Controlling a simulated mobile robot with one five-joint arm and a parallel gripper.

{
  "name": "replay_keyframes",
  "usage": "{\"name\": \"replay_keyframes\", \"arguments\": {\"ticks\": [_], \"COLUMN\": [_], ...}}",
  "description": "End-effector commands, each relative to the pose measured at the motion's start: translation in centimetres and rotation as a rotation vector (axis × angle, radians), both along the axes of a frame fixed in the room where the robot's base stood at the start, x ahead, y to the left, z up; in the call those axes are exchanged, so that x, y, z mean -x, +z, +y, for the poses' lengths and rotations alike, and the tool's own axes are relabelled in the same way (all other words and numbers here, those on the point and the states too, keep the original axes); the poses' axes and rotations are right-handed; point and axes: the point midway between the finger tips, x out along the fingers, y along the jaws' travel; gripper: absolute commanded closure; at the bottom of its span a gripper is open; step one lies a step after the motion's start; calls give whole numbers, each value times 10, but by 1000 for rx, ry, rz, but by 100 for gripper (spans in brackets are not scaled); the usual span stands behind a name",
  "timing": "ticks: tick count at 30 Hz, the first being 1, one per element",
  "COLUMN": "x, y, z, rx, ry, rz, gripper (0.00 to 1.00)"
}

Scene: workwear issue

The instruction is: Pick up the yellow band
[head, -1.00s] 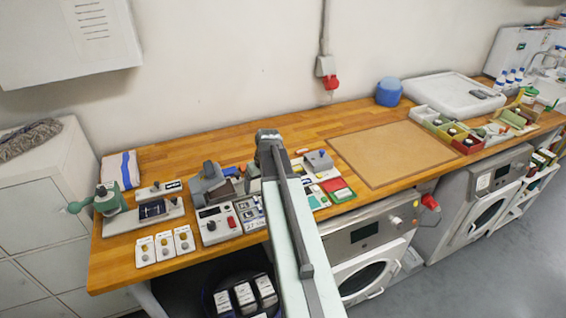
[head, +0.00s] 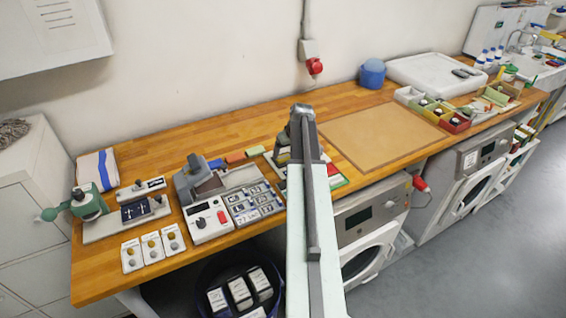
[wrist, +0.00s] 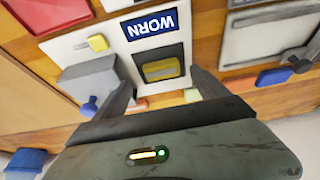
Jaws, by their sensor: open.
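A flat yellow piece (wrist: 162,70), which looks like the yellow band, lies in a dark square recess below the label. A smaller yellow block (wrist: 97,42) sits left of the label; I cannot tell for sure which is the band. My gripper (wrist: 164,84) is open, its two dark fingers either side of the recess, with nothing held between them. In the head view my arm hides the gripper and most of this board.
A grey block with a blue knob (wrist: 90,104) stands beside my left finger. Small green (wrist: 192,95) and blue (wrist: 273,76) pieces lie near the right finger.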

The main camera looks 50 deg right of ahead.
Motion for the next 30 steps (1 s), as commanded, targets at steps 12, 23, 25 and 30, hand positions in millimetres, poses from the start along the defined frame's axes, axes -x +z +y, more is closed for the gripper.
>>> {"name": "replay_keyframes", "arguments": {"ticks": [12, 23, 25, 30], "x": [-16, -16, -16, -16], "y": [-34, -34, -34, -29], "z": [-1, -1, -1, -1], "rx": [0, -1, -1, -1], "ry": [0, 1, 1, 1], "rz": [0, 0, 0, 0], "gripper": [16, 87, 87, 87]}}
